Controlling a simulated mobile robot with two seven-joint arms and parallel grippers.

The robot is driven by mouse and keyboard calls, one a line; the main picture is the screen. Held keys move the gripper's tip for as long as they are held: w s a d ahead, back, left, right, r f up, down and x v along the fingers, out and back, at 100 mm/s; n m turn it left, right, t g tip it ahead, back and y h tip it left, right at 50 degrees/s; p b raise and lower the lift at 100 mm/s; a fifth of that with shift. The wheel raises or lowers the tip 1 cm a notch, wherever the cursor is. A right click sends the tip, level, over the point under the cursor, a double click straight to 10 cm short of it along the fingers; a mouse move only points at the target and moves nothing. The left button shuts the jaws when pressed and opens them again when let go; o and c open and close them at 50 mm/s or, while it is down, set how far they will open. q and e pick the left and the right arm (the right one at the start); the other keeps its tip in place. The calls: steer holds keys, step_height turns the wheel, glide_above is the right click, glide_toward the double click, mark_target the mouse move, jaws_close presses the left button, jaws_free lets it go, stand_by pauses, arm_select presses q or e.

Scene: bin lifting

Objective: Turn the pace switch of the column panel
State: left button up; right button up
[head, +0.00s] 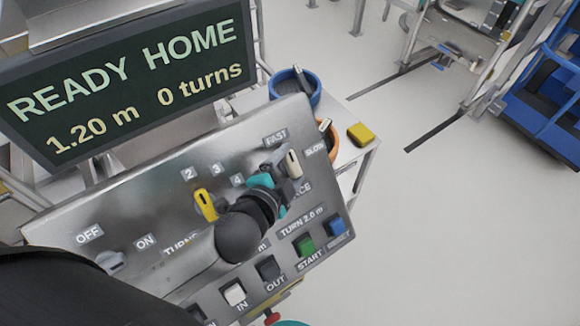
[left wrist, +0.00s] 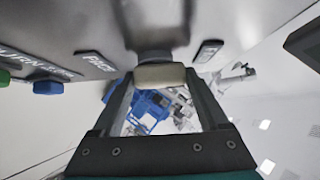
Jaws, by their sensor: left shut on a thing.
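The column panel (head: 150,205) is a tilted grey metal plate. Its pace switch (head: 294,164) is a cream knob at the upper right, between the labels FAST and SLOW. The word PACE below it is partly covered by my gripper. My left gripper (head: 285,160), with teal parts, is shut on this knob. In the left wrist view the cream knob (left wrist: 160,76) sits between the two dark fingers, against the panel. Which label the knob points to is hard to tell. My right gripper is not in view.
A yellow selector (head: 205,204) and green START (head: 305,244) and blue (head: 335,226) buttons are close to my left arm. The display (head: 130,80) reads READY HOME, 1.20 m, 0 turns. Blue (head: 295,85) and orange (head: 329,140) bowls stand behind the panel.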

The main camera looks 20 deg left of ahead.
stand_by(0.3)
arm_select(q)
steer(key=o, duration=1.2)
steer(key=shift+o, duration=0.2)
steer(key=p+v, duration=0.1)
steer(key=v, duration=1.4)
steer(key=shift+p, duration=0.35)
steer(key=shift+s, duration=0.1)
